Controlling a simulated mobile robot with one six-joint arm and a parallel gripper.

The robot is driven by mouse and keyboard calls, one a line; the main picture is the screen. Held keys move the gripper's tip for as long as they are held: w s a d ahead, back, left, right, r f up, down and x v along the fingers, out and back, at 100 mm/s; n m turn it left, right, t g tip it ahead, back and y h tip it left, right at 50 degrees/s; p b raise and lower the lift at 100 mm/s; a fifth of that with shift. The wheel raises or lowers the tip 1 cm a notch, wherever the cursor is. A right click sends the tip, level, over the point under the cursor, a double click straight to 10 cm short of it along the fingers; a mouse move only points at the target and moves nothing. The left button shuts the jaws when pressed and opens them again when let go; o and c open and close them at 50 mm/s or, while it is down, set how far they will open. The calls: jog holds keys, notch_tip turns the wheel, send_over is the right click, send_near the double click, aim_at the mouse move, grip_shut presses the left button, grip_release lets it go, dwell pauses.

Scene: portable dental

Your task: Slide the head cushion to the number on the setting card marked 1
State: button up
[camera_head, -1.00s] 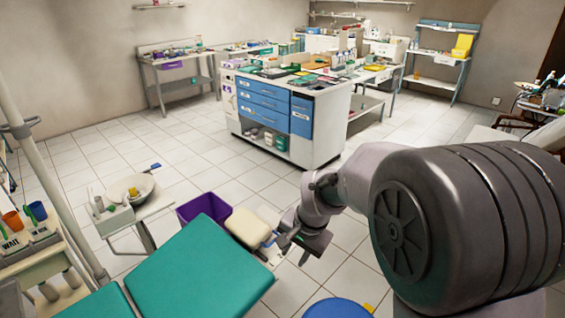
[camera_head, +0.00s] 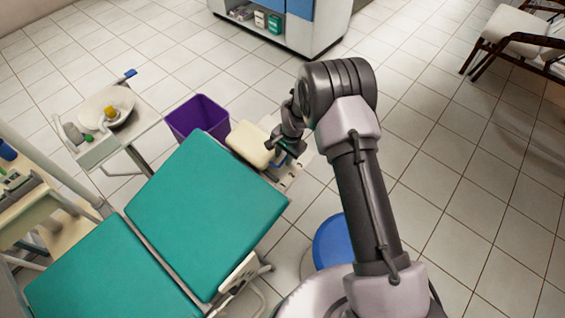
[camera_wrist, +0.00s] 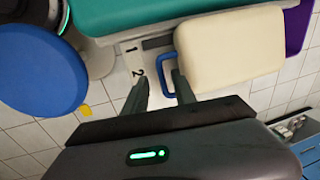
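The cream head cushion (camera_head: 252,144) is at the far end of the green chair, and it also shows in the wrist view (camera_wrist: 235,45). A blue handle (camera_wrist: 166,68) sticks out from its side toward my gripper. My gripper (camera_wrist: 161,76) is open, its two fingers apart with part of the handle between or just beyond their tips; contact cannot be told. In the head view my gripper (camera_head: 287,147) is at the cushion's right side. A white scale strip (camera_wrist: 145,62) beside the handle bears the numbers 1 and 2. No setting card is readable.
The green chair (camera_head: 205,215) fills the lower left. A purple bin (camera_head: 197,118) stands behind the cushion. A blue round stool (camera_head: 334,242) is close to my arm. A basin stand (camera_head: 110,115) is at the left.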

aim_at(282, 162)
jog(key=shift+w+a+f+b, duration=0.15)
jog(key=shift+f+b, duration=0.05)
jog(key=shift+f, duration=0.65)
jog(key=shift+w+a+f+b, duration=0.15)
jog(key=shift+f, duration=0.7)
grip_shut()
